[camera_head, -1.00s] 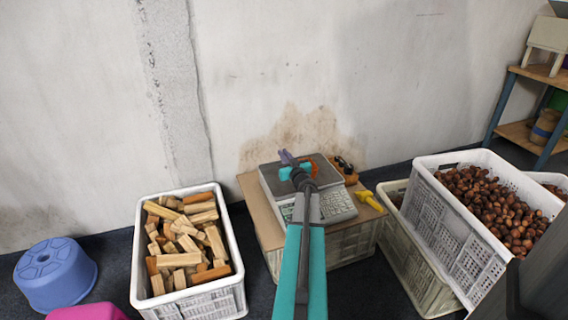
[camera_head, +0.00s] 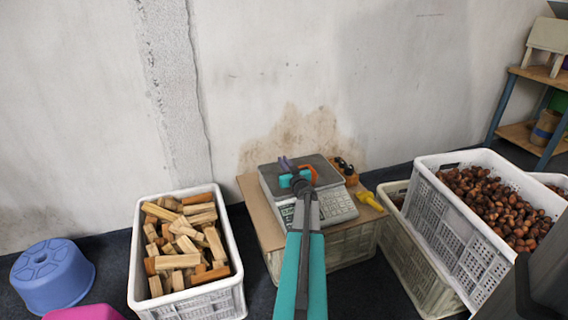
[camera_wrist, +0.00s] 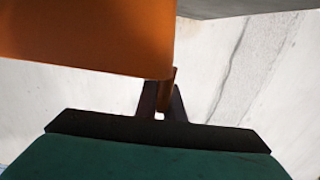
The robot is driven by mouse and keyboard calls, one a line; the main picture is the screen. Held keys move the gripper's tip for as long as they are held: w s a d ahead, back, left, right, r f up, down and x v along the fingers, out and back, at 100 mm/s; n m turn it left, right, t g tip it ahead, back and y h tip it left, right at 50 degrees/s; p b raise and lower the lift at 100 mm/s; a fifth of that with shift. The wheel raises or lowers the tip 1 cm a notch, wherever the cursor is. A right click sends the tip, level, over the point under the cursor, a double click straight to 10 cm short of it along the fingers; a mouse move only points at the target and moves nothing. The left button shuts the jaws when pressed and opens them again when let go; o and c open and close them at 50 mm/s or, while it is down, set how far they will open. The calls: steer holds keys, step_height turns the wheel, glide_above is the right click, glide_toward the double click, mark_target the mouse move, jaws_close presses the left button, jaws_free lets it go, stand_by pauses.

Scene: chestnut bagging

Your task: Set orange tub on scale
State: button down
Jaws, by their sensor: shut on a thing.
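The orange tub (camera_wrist: 90,35) fills the upper left of the wrist view, with its near edge at the dark fingers of my gripper (camera_wrist: 162,105). My gripper is shut on that edge. In the head view my gripper (camera_head: 296,174) is over the grey plate of the scale (camera_head: 322,167), and only a small orange part of the tub (camera_head: 312,172) shows beside it. My arm and wrist hide the rest. I cannot tell whether the tub touches the plate.
The scale stands on a wooden board (camera_head: 249,195) over a crate. Weights in a wooden block (camera_head: 346,168) and a yellow tool (camera_head: 369,201) are close on its right. A crate of wood pieces (camera_head: 137,262) is left; a chestnut crate (camera_head: 440,220) is right.

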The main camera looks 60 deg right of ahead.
steer(key=c, duration=1.9)
jaws_free()
steer(key=shift+o, duration=0.2)
steer(key=p+v, duration=0.2)
steer(key=v, duration=1)
steer(key=shift+p, duration=0.35)
steer(key=shift+s, duration=0.1)
